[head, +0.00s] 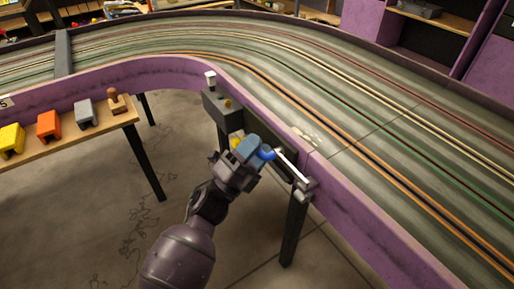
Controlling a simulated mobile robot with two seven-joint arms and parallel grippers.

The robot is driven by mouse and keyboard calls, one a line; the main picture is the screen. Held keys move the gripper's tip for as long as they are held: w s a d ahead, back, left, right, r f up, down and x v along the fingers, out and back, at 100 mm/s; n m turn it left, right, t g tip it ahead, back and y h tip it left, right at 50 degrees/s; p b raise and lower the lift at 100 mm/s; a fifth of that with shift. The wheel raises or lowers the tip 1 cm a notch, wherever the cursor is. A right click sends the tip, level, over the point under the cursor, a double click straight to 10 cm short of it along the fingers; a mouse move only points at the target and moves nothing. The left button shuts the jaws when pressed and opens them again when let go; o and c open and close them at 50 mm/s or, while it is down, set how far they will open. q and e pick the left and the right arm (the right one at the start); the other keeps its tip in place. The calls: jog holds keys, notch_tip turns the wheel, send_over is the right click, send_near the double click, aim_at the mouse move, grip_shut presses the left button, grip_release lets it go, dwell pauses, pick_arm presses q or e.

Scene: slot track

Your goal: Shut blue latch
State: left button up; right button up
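The blue latch knob (267,154) shows on the side of the purple-walled track, at the end of a pale metal bar (291,167). The bar slants down to the right to a metal bracket (305,187) on the track wall. My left gripper (252,150) is at the blue knob, with its blue-grey fingers beside or around it. The gripper covers part of the knob's left side. I cannot tell whether the fingers are closed on it. My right gripper is not in view.
A dark box (222,108) with a white-topped post (210,79) is fixed to the wall up-left of the latch. A wooden shelf (75,134) at left holds yellow, orange and grey blocks and a wooden peg. A dark table leg (292,232) stands below the bracket.

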pick_arm(q)
jog(key=shift+f, duration=0.1)
jog(key=v, duration=0.7)
jog(key=shift+s+a, duration=0.15)
jog(key=shift+a, duration=0.05)
dwell(0.5)
